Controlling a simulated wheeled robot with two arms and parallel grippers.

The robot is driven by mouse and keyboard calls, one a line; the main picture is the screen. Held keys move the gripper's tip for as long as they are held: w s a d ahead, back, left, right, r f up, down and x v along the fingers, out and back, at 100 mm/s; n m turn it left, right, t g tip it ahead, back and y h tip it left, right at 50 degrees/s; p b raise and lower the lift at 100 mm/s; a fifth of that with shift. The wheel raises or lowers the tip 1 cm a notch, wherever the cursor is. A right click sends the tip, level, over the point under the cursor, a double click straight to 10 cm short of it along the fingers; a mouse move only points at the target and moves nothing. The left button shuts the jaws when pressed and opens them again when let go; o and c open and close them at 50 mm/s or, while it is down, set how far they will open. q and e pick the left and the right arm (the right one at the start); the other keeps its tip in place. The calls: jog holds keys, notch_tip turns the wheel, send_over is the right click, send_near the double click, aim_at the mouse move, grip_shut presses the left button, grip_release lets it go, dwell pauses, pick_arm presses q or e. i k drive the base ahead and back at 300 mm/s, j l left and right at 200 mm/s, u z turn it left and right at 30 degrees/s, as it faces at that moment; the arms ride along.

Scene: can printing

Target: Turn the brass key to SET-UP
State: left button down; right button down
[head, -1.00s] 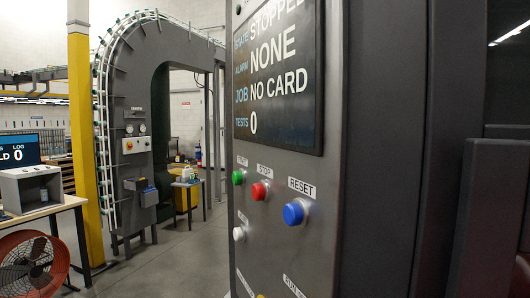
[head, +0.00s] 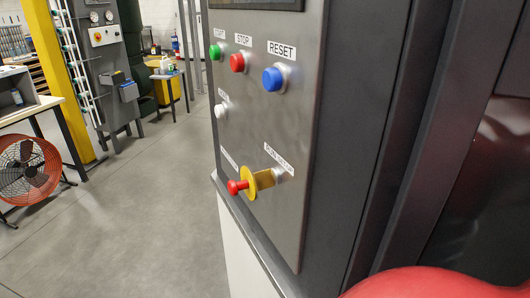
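The brass key (head: 265,180) sticks out of a silver lock (head: 281,174) low on the grey control panel (head: 262,120). Its flat bow shows side-on, partly behind the emergency stop's yellow collar. A small white label (head: 279,158) is above the lock; its words are too small and slanted to read surely, so I cannot tell the key's position. Neither of my grippers is in view, and nothing touches the key.
A red emergency stop (head: 236,187) juts out just left of the key. Above are green (head: 215,51), red (head: 238,62) and blue RESET (head: 273,78) buttons, and a white one (head: 221,110). A smooth red shape (head: 430,284) fills the lower right corner. Open floor lies left.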

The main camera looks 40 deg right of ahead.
aim_at(266, 179)
jog(key=i+j+z, duration=0.15)
jog(key=j+z, duration=0.15)
jog(key=i+j+z, duration=0.1)
jog(key=j+z, duration=0.55)
jog(key=i+j, duration=0.05)
jog(key=j, duration=0.05)
